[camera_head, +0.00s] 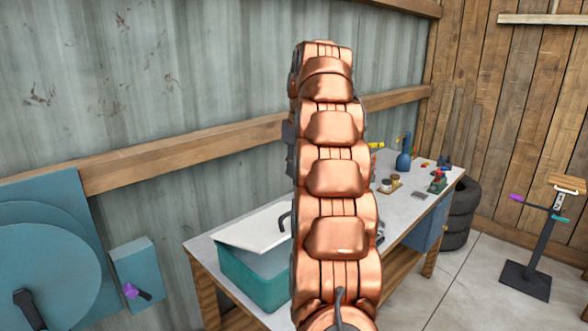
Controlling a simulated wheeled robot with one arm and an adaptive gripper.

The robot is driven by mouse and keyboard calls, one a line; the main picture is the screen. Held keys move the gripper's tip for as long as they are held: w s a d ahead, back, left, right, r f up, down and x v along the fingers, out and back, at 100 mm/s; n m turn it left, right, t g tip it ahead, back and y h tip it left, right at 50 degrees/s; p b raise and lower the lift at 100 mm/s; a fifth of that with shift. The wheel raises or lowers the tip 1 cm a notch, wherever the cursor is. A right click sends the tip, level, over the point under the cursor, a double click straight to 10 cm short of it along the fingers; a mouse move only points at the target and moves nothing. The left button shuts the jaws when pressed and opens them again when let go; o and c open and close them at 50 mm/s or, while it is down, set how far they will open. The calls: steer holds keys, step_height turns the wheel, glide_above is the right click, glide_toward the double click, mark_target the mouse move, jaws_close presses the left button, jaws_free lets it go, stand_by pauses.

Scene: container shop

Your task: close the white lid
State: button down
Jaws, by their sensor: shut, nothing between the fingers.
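The white lid (255,232) is over a teal box (250,284) on the workbench, left of my arm. The lid is tilted and stands partly open, with a gap between it and the box's near rim. A dark curved piece (283,221) shows at the lid's right part, beside my arm; I cannot tell whether it is a handle. My copper arm rises through the middle of the view and hides the right side of the lid and box. My gripper cannot be made out; no fingers show.
The workbench (210,250) runs along the metal wall. Beyond my arm it holds a blue bottle (403,160), small jars (390,183) and tools. Black tires (459,215) are stacked at its far end. A stand (529,270) is at right, with clear floor between.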

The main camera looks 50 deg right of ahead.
steer(key=b+x, duration=0.1)
steer(key=x, duration=0.2)
steer(key=shift+s+f+p, duration=0.1)
steer(key=shift+f+p, duration=0.9)
steer(key=shift+f, duration=2)
